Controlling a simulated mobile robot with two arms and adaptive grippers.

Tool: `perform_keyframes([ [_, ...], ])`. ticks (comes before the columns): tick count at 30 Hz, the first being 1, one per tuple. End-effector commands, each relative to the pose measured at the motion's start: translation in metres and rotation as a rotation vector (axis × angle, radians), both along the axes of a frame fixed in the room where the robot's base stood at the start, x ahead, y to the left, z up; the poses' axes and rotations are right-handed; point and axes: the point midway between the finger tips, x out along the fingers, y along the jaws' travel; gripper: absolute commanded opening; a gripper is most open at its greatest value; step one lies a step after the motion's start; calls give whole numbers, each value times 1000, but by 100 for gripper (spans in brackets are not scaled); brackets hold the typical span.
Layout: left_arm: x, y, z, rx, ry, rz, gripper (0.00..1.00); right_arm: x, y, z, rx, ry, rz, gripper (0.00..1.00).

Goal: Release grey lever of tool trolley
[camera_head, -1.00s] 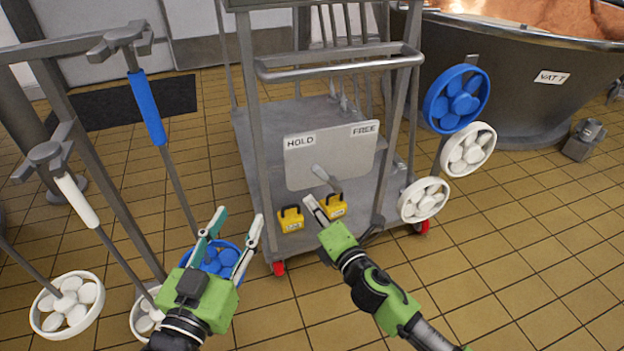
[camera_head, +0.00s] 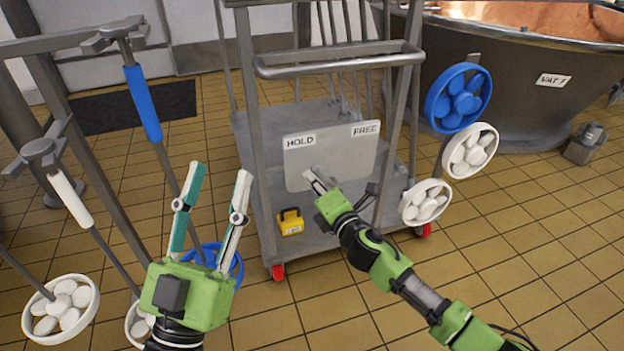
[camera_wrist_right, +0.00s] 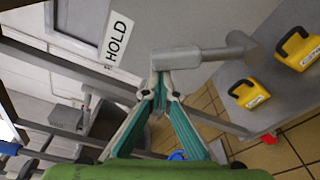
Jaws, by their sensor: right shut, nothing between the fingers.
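The tool trolley (camera_head: 352,258) carries a light grey plate (camera_head: 352,150) with a HOLD label (camera_head: 300,141) at its left and a FREE label (camera_head: 365,130) at its right. The grey lever is mostly hidden behind my right gripper (camera_head: 312,175) in the head view. In the right wrist view the lever (camera_wrist_right: 200,56) lies across the plate, its near end by the HOLD label (camera_wrist_right: 116,40). My right gripper's fingers (camera_wrist_right: 160,90) are shut and empty, tips right at the lever's near end; contact is unclear. My left gripper (camera_head: 217,180) is open and empty, left of the trolley.
Yellow padlock-shaped blocks (camera_wrist_right: 248,94) sit on the trolley below the plate. Blue (camera_head: 458,98) and white (camera_head: 470,150) handwheels stand at its right. Blue- and white-gripped levers (camera_head: 145,103) stand on the left. The copper vat (camera_head: 505,80) is behind right.

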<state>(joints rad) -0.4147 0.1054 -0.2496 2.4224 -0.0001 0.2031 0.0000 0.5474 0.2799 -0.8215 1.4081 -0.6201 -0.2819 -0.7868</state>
Motion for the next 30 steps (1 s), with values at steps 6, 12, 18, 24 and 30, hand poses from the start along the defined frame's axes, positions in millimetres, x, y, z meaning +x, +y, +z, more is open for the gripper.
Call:
perform_keyframes([
  [6, 1, 0, -1, 2, 5, 1, 40, 0, -3, 1, 0, 2, 0, 0],
  [12, 1, 0, -1, 2, 5, 1, 40, 0, -3, 1, 2, 1, 1, 0],
  [18, 5, -1, -5, 10, 34, 1, 40, 1, -5, 4, 32, 11, 1, 0],
  [24, 11, -1, -16, 26, 90, 5, 40, 2, -9, 7, 70, 23, -1, 0],
  [30, 19, -1, -30, 47, 166, 10, 40, 4, -15, 13, 134, 44, -3, 0],
])
